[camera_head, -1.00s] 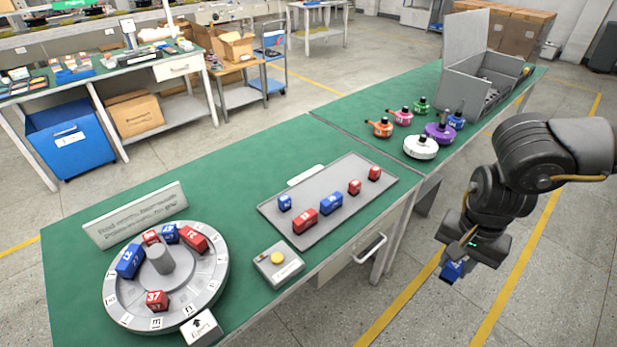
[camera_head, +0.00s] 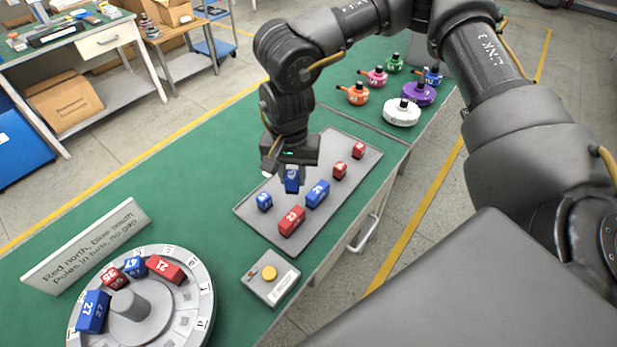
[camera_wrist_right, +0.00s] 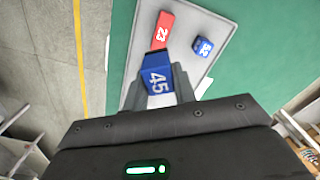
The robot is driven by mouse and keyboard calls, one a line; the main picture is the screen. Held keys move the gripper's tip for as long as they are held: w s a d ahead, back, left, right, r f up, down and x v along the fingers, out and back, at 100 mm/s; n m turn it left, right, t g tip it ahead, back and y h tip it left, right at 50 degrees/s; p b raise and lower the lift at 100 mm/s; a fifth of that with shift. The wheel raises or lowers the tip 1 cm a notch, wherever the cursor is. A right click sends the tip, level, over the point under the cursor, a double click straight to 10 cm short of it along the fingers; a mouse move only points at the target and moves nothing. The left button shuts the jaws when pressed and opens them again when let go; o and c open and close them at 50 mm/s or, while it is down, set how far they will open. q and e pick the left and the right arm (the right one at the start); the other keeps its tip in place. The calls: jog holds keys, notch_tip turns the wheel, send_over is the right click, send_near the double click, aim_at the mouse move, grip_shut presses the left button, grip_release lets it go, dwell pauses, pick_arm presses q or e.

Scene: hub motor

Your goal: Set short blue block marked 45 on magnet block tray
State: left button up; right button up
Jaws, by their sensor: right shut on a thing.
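My right gripper (camera_head: 290,180) is shut on the short blue block marked 45 (camera_wrist_right: 155,79). In the head view the held blue block (camera_head: 291,181) hangs below the fingers, over the grey magnet block tray (camera_head: 335,205). In the right wrist view the number 45 reads clearly, and the tray (camera_wrist_right: 222,22) lies behind it. I cannot tell whether the held block touches the tray. Several blocks lie on the tray: a small blue one (camera_head: 264,201), a longer blue one (camera_head: 317,194), a red one marked 23 (camera_head: 292,221) and two small red ones. My left gripper is not in view.
A round grey fixture (camera_head: 190,312) with red and blue blocks stands at the lower left, behind it a sign (camera_head: 88,240). A box with a yellow button (camera_head: 270,278) sits near the tray.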

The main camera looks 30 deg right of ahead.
jog(key=shift+w+a+f+m, duration=0.1)
jog(key=shift+a+f+m, duration=0.1)
jog(key=shift+m, duration=0.4)
jog(key=shift+w+a+f+m, duration=0.1)
jog(key=shift+a+m, duration=0.1)
jog(key=shift+m, duration=0.4)
jog(key=w+a+f+m+b, duration=0.2)
jog(key=a+m+b, duration=0.15)
jog(key=m, duration=1.85)
jog(key=w+d+f+p, duration=0.1)
jog(key=w+d+f, duration=0.3)
jog(key=d, duration=0.1)
jog(key=w+d+f+p, duration=0.1)
jog(key=w+d+f, duration=0.3)
jog(key=w+f, duration=0.1)
jog(key=shift+w+d, duration=0.1)
jog(key=shift+d, duration=0.3)
jog(key=shift+w+d+f+p, duration=0.1)
jog(key=shift+f+p, duration=0.1)
jog(key=shift+f, duration=0.75)
jog(key=shift+w+d+f+p, duration=0.1)
jog(key=shift+f+p, duration=0.1)
jog(key=shift+f, duration=0.75)
jog(key=shift+s, duration=0.1)
